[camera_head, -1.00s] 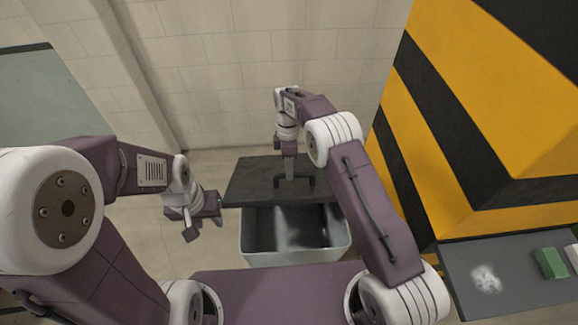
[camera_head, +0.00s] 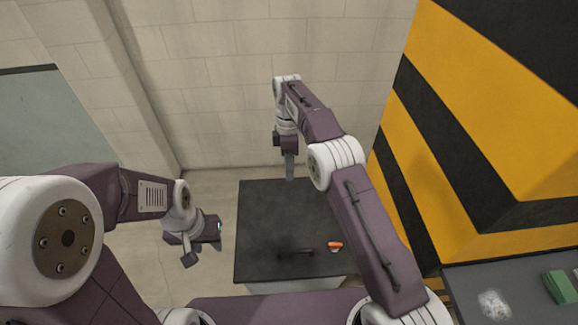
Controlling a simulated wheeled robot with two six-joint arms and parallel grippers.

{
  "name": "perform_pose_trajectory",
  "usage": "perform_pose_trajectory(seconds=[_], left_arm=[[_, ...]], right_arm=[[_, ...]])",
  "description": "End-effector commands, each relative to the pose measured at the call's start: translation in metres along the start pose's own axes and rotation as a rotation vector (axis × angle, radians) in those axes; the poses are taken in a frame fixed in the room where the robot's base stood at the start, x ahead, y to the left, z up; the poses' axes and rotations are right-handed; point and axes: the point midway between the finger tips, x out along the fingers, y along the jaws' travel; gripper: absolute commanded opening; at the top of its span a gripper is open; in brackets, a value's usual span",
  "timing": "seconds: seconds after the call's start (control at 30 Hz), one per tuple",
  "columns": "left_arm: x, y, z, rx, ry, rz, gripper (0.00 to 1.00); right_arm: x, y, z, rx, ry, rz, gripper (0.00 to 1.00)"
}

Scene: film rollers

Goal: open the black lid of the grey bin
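The grey bin (camera_head: 300,287) shows only as a light strip at the bottom of the head view. The flat black lid (camera_head: 265,215) lies over it and hides its inside. A dark bar handle (camera_head: 295,252) is near the lid's front edge. My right gripper (camera_head: 289,178) is over the lid's back edge, away from the handle. Its fingers are seen edge-on, so I cannot tell if they are apart. My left gripper (camera_head: 205,244) is open and empty, left of the lid.
A small orange-and-white object (camera_head: 335,245) appears on the lid's right part. A yellow-and-black striped block (camera_head: 480,160) stands at the right. A dark surface at the lower right holds a green block (camera_head: 562,288) and a pale patch. A tiled wall (camera_head: 220,80) closes off the back.

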Motion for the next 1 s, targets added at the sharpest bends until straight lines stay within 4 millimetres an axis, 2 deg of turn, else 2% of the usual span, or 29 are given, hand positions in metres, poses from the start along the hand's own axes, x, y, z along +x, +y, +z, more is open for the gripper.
perform_pose_trajectory(seconds=[0.3, 0.37, 0.43, 0.53, 0.67, 0.77, 0.87, 1.0], left_arm=[[0.003, 0.0, 0.0, 0.0, 0.0, 0.0, 0.36], [0.006, 0.0, 0.001, 0.0, 0.0, 0.0, 0.36], [0.01, 0.0, 0.001, 0.0, 0.0, 0.0, 0.36], [0.018, 0.0, 0.002, 0.0, 0.0, 0.0, 0.36], [0.024, -0.001, 0.003, 0.0, 0.0, 0.0, 0.36], [0.03, -0.001, 0.003, 0.0, 0.0, 0.0, 0.36], [0.035, -0.001, 0.004, 0.0, 0.0, 0.0, 0.36], [0.041, -0.001, 0.004, 0.0, 0.0, 0.0, 0.36]], right_arm=[[-0.002, 0.003, 0.005, 0.011, 0.005, 0.01, 0.4], [-0.018, 0.006, 0.009, 0.021, 0.016, 0.044, 0.4], [-0.046, 0.007, 0.019, 0.041, 0.034, 0.096, 0.4], [-0.071, -0.014, 0.042, 0.08, 0.039, 0.098, 0.4], [-0.081, -0.044, 0.068, 0.16, 0.046, 0.099, 0.4], [-0.075, -0.069, 0.087, 0.279, 0.055, 0.109, 0.4], [-0.056, -0.101, 0.104, 0.447, 0.069, 0.122, 0.4], [-0.009, -0.153, 0.124, 0.735, 0.092, 0.138, 0.4]])
